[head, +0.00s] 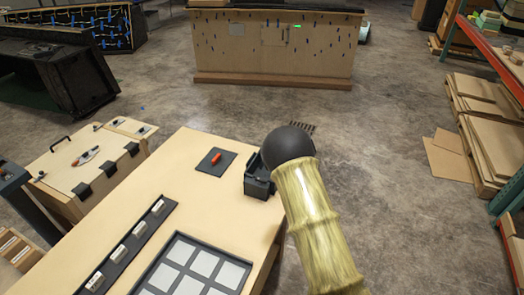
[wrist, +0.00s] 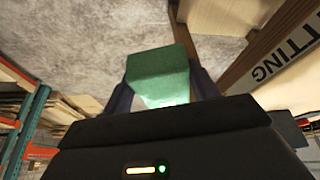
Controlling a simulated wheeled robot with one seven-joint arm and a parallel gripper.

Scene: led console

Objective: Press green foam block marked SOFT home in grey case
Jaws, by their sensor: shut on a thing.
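My gripper (wrist: 161,88) is shut on the green foam block (wrist: 157,66), with a dark finger on each side of it in the wrist view. The block's far end sticks out past the fingertips, with the floor behind it. No marking is readable on the face I see. In the head view the block is hidden, and my arm's black ball joint covers much of that spot. A dark grey box-like shape (head: 259,184), which looks like the grey case, stands at the table's far right corner, partly behind the ball. I cannot tell how far the block is from it.
The pale table (head: 190,195) holds a dark pad with a red piece (head: 216,158), a dark strip with several pale blocks (head: 129,242) and a dark-framed grid tray (head: 150,275). A wooden bench (head: 275,50) stands behind.

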